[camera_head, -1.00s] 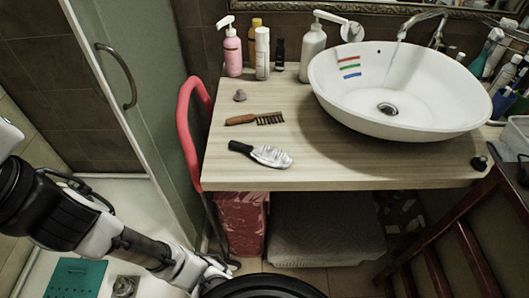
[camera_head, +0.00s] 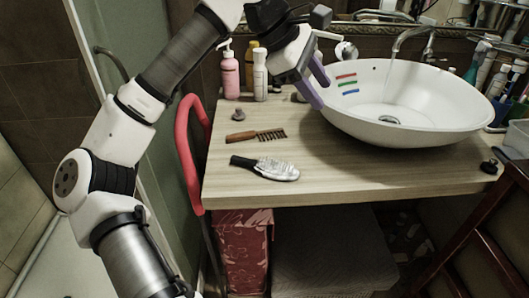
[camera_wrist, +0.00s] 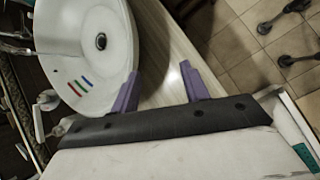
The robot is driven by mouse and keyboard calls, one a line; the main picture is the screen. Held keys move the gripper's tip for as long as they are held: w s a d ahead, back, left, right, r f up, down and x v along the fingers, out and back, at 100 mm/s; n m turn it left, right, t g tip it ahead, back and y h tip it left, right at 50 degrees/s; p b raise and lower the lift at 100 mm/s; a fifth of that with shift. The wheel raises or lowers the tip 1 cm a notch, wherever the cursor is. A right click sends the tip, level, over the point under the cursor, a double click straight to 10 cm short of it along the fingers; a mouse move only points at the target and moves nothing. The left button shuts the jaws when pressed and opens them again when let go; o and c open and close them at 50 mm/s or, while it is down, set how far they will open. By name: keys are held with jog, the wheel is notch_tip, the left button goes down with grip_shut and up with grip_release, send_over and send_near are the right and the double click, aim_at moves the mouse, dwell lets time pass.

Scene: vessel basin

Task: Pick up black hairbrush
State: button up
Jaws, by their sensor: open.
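The black hairbrush (camera_head: 264,168) lies on the wooden counter (camera_head: 330,180) near its front edge. Its black handle points left and its pale oval bristle head points right. My gripper (camera_head: 318,88) is raised above the counter by the left rim of the basin, up and to the right of the brush. It is apart from the brush. In the wrist view its two purple fingers (camera_wrist: 160,88) are spread apart with nothing between them. The brush does not show in the wrist view.
A brown comb (camera_head: 256,135) lies behind the brush. The white basin (camera_head: 450,122) fills the counter's right side. Bottles (camera_head: 230,72) stand at the back left. A red curved handle (camera_head: 186,150) rises by the left edge.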

jog(key=w+a+f+y, duration=0.3)
jog(key=a+f, duration=0.1)
jog(key=n+y+b, duration=0.1)
jog(key=y, duration=0.3)
send_over(249, 160)
jog(key=f, duration=1)
jog(key=shift+s+d+f, duration=0.15)
jog(key=shift+s+d, duration=0.1)
jog(key=shift+w+a+f+p, duration=0.1)
jog(key=shift+f+p, duration=0.05)
jog(key=shift+f, duration=1.35)
jog(key=shift+w+a+f+p, duration=0.1)
jog(key=shift+f+p, duration=0.05)
jog(key=shift+f, duration=1.3)
jog(key=shift+c, duration=0.4)
grip_shut()
